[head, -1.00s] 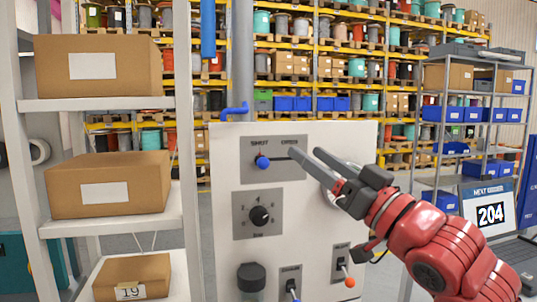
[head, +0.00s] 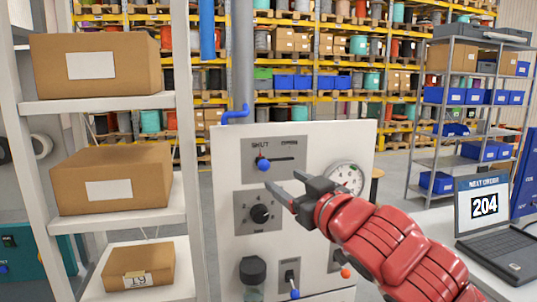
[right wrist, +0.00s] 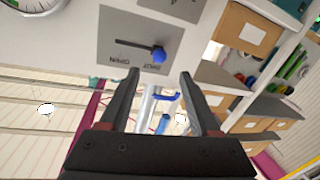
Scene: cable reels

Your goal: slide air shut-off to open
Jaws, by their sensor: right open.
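The air shut-off is a grey plate (head: 262,176) at the top of the white panel, with a horizontal slot and a blue knob (head: 263,164). The knob sits at the slot's left end, under the word SHUT. The right wrist view shows the blue knob (right wrist: 158,56) beyond the fingertips, upside down, at the SHUT end. My right gripper (head: 283,183) is open and empty, below and right of the knob and apart from it. It also shows in the right wrist view (right wrist: 160,75), its two dark fingers spread. My left gripper is not in view.
Below on the white panel (head: 350,135) are a black dial (head: 260,213), a gauge (head: 346,178) and levers with a blue tip (head: 295,294) and an orange tip (head: 346,272). A shelf with boxes (head: 105,185) stands left; a laptop (head: 490,225) is at right.

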